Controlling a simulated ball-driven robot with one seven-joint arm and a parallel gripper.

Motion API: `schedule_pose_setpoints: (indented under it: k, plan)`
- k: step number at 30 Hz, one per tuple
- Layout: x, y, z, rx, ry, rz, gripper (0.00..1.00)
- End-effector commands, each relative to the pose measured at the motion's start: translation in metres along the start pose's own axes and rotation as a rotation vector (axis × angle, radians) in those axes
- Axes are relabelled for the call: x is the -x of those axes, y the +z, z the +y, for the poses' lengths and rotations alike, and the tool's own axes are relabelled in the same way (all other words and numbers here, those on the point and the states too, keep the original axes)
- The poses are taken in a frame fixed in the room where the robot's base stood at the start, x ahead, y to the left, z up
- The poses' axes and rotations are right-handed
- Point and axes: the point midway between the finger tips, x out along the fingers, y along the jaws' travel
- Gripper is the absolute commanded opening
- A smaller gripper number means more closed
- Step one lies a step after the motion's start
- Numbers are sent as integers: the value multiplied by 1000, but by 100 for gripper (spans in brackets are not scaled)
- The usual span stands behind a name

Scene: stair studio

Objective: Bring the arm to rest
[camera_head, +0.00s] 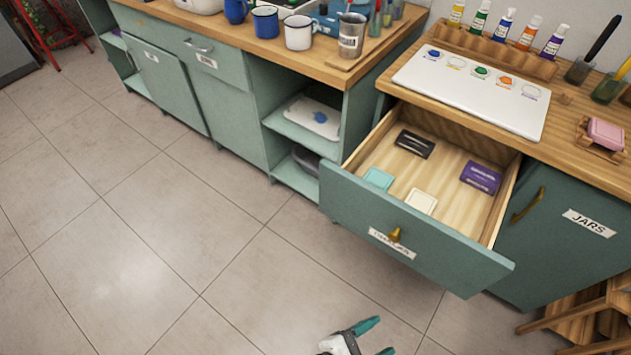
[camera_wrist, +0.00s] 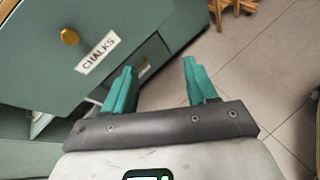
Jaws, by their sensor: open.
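My gripper (camera_head: 372,338) shows at the bottom of the head view, over the tiled floor and in front of the open drawer. Its two teal fingers are apart with nothing between them. In the wrist view my gripper (camera_wrist: 158,82) points past the drawer front, with floor and cabinet beyond the fingertips. The arm behind the gripper is mostly outside the head view.
The drawer (camera_head: 413,231) stands pulled out, holding several small boxes, among them a purple box (camera_head: 480,178). The wrist view shows its CHALKS label (camera_wrist: 97,52). A wooden stool (camera_head: 590,315) stands at right. Open floor (camera_head: 120,240) lies at left.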

Motion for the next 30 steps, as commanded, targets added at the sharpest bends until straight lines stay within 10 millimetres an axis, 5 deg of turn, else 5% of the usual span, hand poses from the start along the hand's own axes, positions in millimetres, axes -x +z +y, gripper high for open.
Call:
schedule_pose_setpoints:
  k: [5,12,21,30]
  plan:
    - [-46,17,-33,-300,-288,152,57]
    - [-88,51,-90,-985,-799,359,57]
    - [-88,98,-109,-1591,-1139,483,57]
    - [-85,104,-109,-1666,-1178,501,57]
